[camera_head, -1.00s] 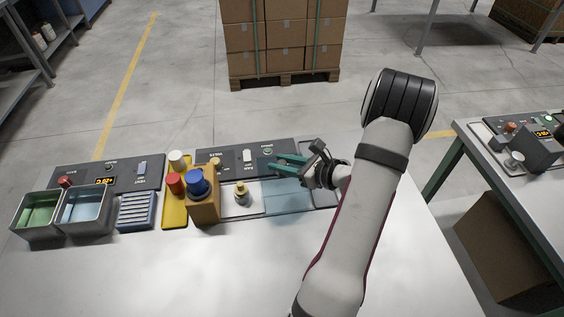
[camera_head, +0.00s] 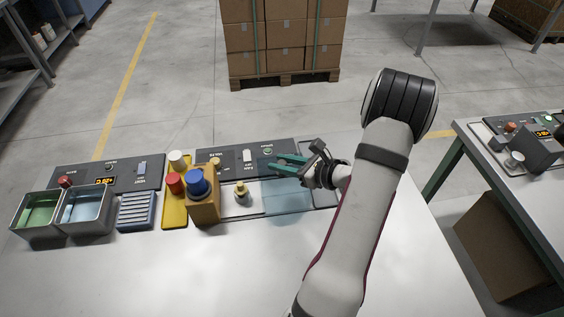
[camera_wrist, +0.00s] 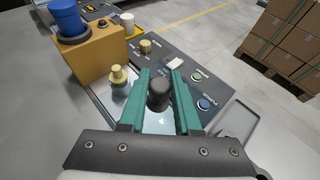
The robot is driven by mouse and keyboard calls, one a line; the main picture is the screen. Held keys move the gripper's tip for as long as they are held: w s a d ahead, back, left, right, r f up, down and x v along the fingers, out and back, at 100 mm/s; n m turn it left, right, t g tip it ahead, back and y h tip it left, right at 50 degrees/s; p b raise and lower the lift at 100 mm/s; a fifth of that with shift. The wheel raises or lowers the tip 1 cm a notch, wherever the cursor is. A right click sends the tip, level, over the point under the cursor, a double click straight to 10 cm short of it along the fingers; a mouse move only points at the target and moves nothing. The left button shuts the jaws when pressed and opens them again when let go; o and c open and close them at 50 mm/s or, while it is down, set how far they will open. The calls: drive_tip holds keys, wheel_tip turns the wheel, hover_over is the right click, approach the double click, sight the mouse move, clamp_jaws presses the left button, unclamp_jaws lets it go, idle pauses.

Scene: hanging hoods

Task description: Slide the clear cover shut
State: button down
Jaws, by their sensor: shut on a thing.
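The clear cover (camera_head: 288,200) is a pale blue see-through panel. It lies at the right part of the station, to the right of a brass-coloured fitting (camera_head: 241,194) on a light plate. In the wrist view a dark round knob (camera_wrist: 158,92) stands up from the cover (camera_wrist: 158,123). My gripper (camera_head: 272,166) has green fingers and comes in from the right. Its fingers are shut on the dark knob, one on each side, as the wrist view (camera_wrist: 159,82) shows. The fingers and wrist hide part of the cover's far side.
A tan block with a blue cap (camera_head: 202,204) stands left of the brass fitting. A dark control panel (camera_head: 228,157) with knobs and buttons lies behind. Metal bins (camera_head: 86,211) are at the far left. The table front (camera_head: 200,275) is clear.

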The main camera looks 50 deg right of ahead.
drive_tip(key=shift+w+a, duration=0.1)
drive_tip(key=w+a, duration=0.8)
drive_tip(key=shift+w+a, duration=0.1)
drive_tip(key=c, duration=0.6)
unclamp_jaws()
drive_tip(key=v, duration=1.6)
